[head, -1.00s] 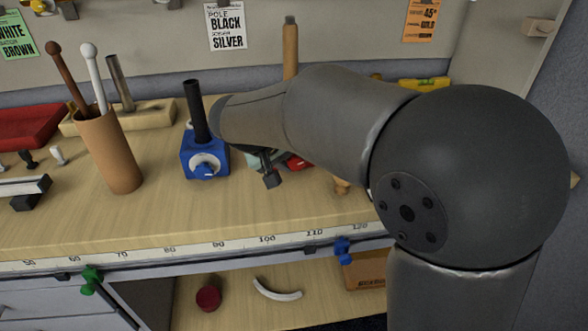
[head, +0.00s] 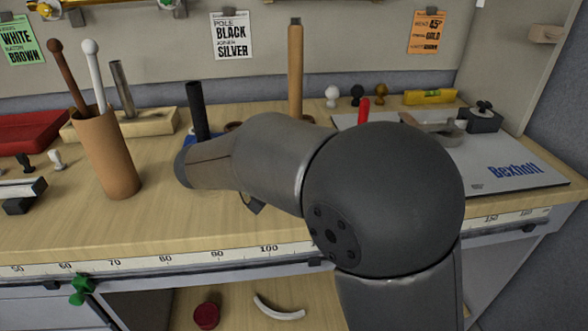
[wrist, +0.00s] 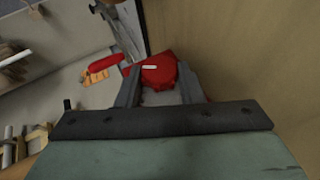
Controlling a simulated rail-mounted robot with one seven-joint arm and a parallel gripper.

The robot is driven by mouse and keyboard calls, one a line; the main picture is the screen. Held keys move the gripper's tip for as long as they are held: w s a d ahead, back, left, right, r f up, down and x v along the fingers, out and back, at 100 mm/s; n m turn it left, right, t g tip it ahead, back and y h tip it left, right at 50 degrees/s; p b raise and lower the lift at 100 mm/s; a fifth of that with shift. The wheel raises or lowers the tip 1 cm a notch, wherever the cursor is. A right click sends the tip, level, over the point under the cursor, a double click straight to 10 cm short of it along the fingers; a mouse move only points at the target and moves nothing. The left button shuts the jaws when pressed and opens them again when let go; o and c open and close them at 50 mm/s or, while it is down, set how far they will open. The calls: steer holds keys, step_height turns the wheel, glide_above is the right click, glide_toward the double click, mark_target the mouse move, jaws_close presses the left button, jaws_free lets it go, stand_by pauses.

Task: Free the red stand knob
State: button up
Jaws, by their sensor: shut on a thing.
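In the wrist view the red knob (wrist: 158,72), with a short white mark on its face, sits between the two grey fingers of my gripper (wrist: 158,84). The fingers are shut on it, one on each side. More red shows just behind and beside the knob, likely its stand; the rest of the stand is hidden. In the head view my arm covers the gripper and the knob. A blue stand (head: 187,141) with a black pole (head: 198,110) stands on the table behind my arm, mostly hidden.
A brown cup (head: 113,158) with two sticks stands left of my arm. A wooden pole (head: 295,70) rises behind it. A pale board (head: 495,165) with tools lies at the right. Bare tabletop (head: 190,215) shows in front.

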stand_by(0.3)
steer(key=o, duration=1)
steer(key=shift+f, duration=0.1)
